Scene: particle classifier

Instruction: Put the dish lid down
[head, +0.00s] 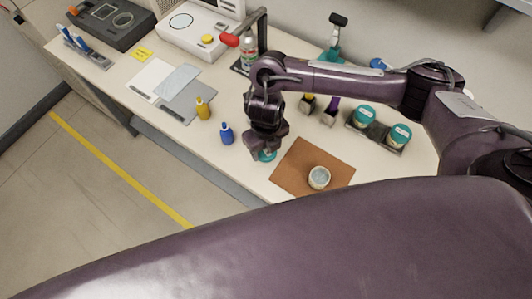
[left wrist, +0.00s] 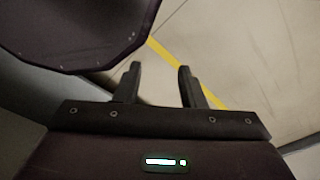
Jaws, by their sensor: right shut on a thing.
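The dish lid (head: 266,156) is a small teal disc under my right gripper (head: 266,148) in the head view, at the front of the table to the left of the brown mat. My right gripper is shut on it from above and hides most of it. I cannot tell whether the lid touches the table. An open round dish (head: 319,177) with pale contents stands on the brown mat (head: 290,180). My left gripper (left wrist: 160,82) shows in the left wrist view with its fingers apart and nothing between them, over the floor.
Two teal-lidded jars (head: 365,116) sit in a dark holder at the right. A grey sheet (head: 188,102) lies further left. Brushes (head: 329,112) stand behind the mat.

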